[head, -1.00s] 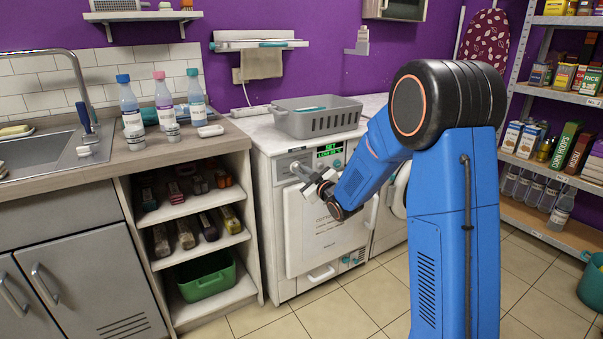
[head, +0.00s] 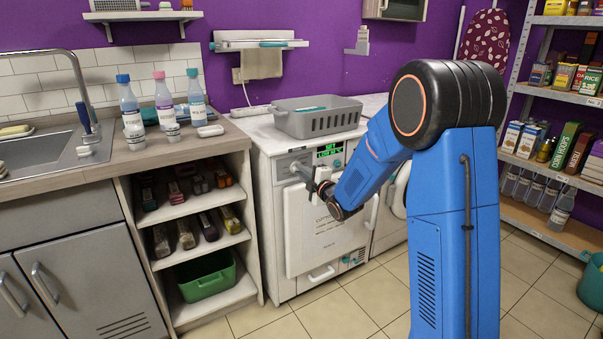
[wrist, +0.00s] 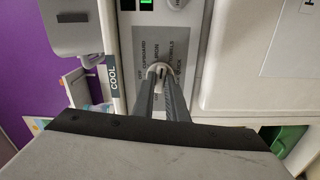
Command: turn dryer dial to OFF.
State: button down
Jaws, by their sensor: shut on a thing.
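The dryer (head: 285,235) is a white front-loading machine with a control panel at its upper left. The dial (wrist: 160,70) is a small pale round knob on a grey plate, with printed settings around it, some reading like "CUPBOARD", "IRON" and "TOWELS". My gripper (wrist: 161,84) is shut on the dial, its two grey fingers on either side of it.
A green-lit display (head: 330,152) sits right of the dial. A grey basket (head: 318,122) stands on the dryer. An open shelf unit (head: 190,218) stands close on the left. A "COOL" label (wrist: 113,78) shows beside the dial plate. The tiled floor in front is clear.

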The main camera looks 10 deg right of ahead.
jog(key=shift+s+f+n, duration=0.1)
jog(key=shift+n, duration=4.7)
jog(key=shift+f+n, duration=0.1)
jog(key=shift+n, duration=4.7)
jog(key=c, duration=1.8)
grip_release()
jog(key=shift+r, duration=0.1)
jog(key=shift+o, duration=0.2)
